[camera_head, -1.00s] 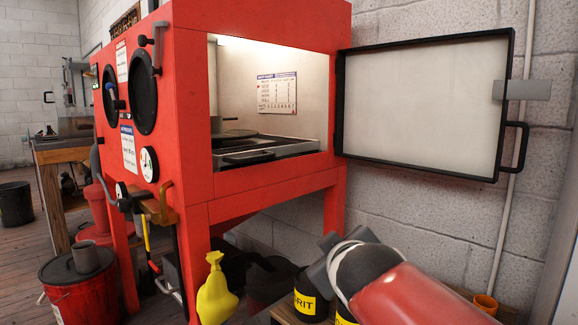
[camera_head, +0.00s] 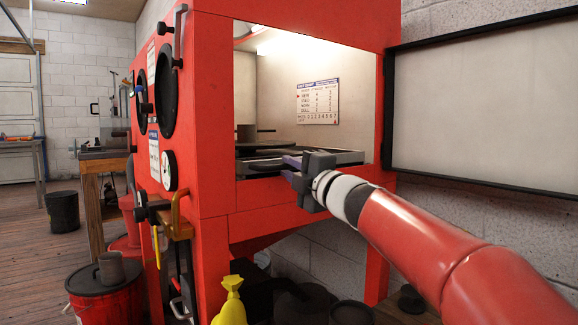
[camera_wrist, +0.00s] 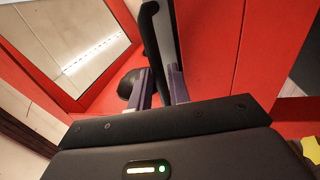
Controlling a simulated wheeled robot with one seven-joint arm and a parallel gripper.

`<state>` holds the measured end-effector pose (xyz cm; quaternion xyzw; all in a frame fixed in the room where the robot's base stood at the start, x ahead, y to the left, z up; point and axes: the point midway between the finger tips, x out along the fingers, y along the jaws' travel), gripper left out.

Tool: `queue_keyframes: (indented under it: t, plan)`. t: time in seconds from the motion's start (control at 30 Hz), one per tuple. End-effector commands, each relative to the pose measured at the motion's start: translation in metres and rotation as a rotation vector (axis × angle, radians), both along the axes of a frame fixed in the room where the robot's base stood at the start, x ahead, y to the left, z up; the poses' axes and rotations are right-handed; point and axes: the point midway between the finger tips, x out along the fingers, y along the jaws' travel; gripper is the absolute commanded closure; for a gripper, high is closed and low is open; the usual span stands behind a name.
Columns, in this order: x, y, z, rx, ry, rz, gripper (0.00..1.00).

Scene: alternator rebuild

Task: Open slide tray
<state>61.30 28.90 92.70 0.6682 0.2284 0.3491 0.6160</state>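The slide tray (camera_head: 258,166) is a dark grey, flat tray inside the lit opening of the red cabinet. Its front edge lies close to the opening's lower lip. My gripper (camera_head: 290,167) reaches in from the right, at the tray's front. In the wrist view, its two purple fingers (camera_wrist: 159,86) stand close together, one on each side of a black bar handle (camera_wrist: 151,32). The bar fills the narrow gap between them, so they look closed on it. The fingertips' exact contact is partly hidden by the bar and the gripper body.
The cabinet door (camera_head: 490,100) stands wide open at the right, against the block wall. The red cabinet (camera_head: 215,130) frames the opening. A red bucket (camera_head: 105,295) is on the floor at left.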

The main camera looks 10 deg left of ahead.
Motion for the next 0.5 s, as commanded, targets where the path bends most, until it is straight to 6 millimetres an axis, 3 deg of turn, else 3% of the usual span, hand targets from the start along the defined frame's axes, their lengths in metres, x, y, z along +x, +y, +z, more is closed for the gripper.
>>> queue_keyframes:
  t: [0.13, 0.43, 0.5]
  plan:
    - [0.0092, 0.0102, 0.0027, -0.001, 0.001, 0.0, 0.81]
    - [0.0114, 0.0123, 0.0032, 0.0, 0.0, -0.002, 0.81]
    - [0.0114, 0.0122, 0.0031, 0.0, 0.0, -0.002, 0.88]
